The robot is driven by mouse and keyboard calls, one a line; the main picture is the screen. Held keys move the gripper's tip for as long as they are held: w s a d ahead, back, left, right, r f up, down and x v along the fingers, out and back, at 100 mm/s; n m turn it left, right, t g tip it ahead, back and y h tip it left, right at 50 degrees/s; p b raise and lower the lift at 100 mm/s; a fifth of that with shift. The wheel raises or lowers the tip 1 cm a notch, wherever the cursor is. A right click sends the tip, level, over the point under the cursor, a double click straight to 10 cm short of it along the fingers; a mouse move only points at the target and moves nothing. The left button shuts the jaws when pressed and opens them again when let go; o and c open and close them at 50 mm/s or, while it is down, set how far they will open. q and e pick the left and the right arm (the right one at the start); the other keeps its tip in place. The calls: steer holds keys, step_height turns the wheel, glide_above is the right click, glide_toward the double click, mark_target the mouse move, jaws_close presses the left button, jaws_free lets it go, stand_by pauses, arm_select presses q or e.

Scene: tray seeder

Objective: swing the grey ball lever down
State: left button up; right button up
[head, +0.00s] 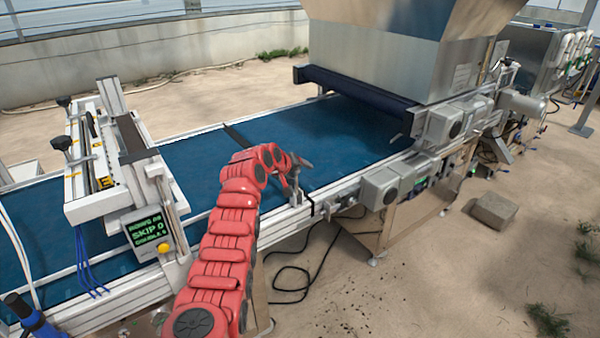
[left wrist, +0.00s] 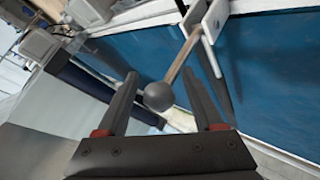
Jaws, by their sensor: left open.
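The grey ball (left wrist: 158,96) of the lever lies between the fingers of my left gripper in the left wrist view, with visible room on both sides. Its brown rod (left wrist: 180,62) runs up and right to a pale metal bracket (left wrist: 213,20) on the conveyor rail. My left gripper (left wrist: 160,78) is open. In the head view my red left arm reaches the near rail of the conveyor, and my left gripper (head: 294,163) is small there beside the bracket. The ball cannot be made out clearly in the head view. My right gripper is not in view.
The blue conveyor belt (head: 188,163) runs behind the gripper. A steel hopper (head: 375,60) stands over it at the right, with grey motor boxes (head: 380,188) along the near rail. A control display (head: 150,228) is at the left. Black cables lie on the sandy floor.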

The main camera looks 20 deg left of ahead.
arm_select(q)
steer(key=b+v, duration=0.1)
steer(key=v, duration=1.5)
steer(key=shift+s, duration=0.2)
steer(key=shift+f, duration=0.1)
